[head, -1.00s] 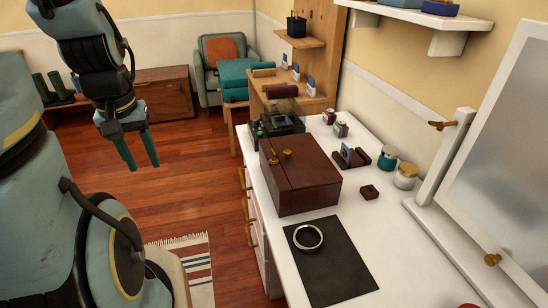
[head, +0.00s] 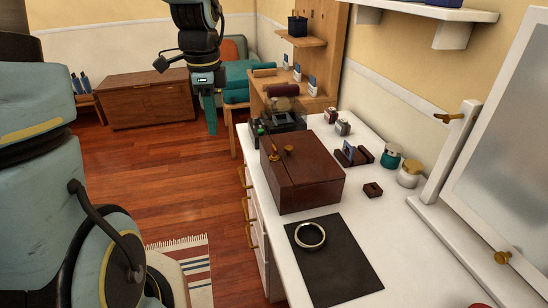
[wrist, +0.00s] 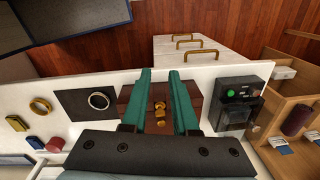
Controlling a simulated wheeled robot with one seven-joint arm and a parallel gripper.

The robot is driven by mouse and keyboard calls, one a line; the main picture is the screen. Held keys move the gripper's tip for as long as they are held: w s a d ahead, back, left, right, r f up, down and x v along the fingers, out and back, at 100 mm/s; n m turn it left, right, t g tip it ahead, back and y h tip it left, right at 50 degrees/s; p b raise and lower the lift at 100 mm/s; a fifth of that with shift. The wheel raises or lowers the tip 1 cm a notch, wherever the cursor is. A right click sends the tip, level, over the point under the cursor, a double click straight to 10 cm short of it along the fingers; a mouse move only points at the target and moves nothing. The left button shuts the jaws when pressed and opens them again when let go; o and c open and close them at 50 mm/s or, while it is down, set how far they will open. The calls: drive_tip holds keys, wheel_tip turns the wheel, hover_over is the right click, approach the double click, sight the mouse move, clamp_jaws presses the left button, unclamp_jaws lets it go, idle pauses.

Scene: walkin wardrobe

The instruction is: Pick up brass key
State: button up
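A dark brown wooden box (head: 305,185) stands on the white dresser top. Small brass pieces sit on its lid: a round one (head: 288,150) and a narrow one (head: 274,157). They also show in the wrist view as brass pieces (wrist: 160,106) between my fingers. I cannot tell for sure which of them is the brass key. My gripper (head: 211,131) has teal fingers pointing down, in the air left of the box in the head view. In the wrist view my gripper (wrist: 160,71) is open and empty, its fingers framing the box from a distance.
A black mat (head: 345,272) with a silver ring (head: 310,235) lies in front of the box. A black device (head: 283,118) stands behind it. Jars (head: 409,174), small holders and a framed mirror (head: 505,170) occupy the right side. The air above the box looks clear.

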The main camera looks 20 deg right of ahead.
drive_tip(key=s+d+m+b, duration=0.1)
drive_tip(key=d+m+b, duration=0.1)
drive_tip(key=d+m, duration=1.15)
drive_tip(key=m, duration=0.2)
hover_over(274, 147)
drive_tip(key=shift+g, duration=0.3)
drive_tip(key=f, duration=0.4)
drive_tip(key=shift+w+f, duration=0.2)
drive_tip(key=shift+w, duration=0.15)
drive_tip(key=shift+s+f+p, duration=0.15)
drive_tip(key=shift+f+p, duration=0.2)
drive_tip(key=shift+f, duration=1)
drive_tip(key=shift+s+f+p, duration=0.1)
drive_tip(key=shift+f+p, duration=0.25)
drive_tip(key=shift+f, duration=1)
drive_tip(key=shift+c, duration=0.2)
clamp_jaws()
